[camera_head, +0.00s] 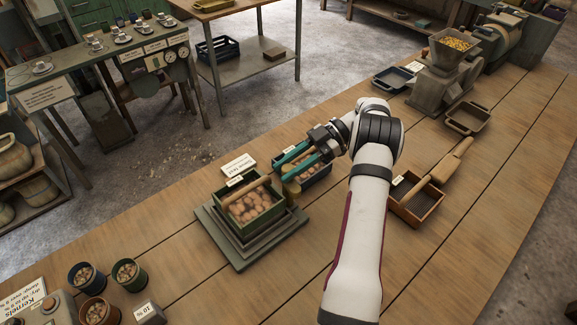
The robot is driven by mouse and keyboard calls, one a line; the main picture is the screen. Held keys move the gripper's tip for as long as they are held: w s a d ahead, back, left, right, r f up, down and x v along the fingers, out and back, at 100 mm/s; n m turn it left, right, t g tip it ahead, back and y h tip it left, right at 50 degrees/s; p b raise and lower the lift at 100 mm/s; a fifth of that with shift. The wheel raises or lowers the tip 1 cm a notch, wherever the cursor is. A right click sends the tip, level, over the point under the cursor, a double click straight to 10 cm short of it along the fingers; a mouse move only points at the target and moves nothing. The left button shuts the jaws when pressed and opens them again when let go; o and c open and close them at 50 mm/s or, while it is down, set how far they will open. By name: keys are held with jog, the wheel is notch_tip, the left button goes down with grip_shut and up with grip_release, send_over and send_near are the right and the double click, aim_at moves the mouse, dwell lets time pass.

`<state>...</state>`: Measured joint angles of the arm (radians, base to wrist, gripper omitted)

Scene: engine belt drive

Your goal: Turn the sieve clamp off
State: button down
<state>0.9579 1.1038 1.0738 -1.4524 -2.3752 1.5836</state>
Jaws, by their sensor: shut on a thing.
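My gripper (281,173) has two long teal fingers. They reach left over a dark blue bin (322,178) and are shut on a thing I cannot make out. Something yellowish (292,189) shows below the fingertips. To the left, a green square box (244,226) of round brown pieces sits on a stepped grey-green platform (238,260). I cannot tell which part is the sieve clamp.
White label cards (238,164) stand behind the box. A brown tray (416,209) with a wooden-handled tool (452,161) lies to the right. A hopper machine (446,75) stands farther back. Small pots (130,274) stand front left. The bench's front middle is mostly clear.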

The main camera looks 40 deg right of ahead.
jog(key=shift+n+g, duration=0.6)
jog(key=shift+g, duration=0.1)
jog(key=c, duration=0.5)
grip_release()
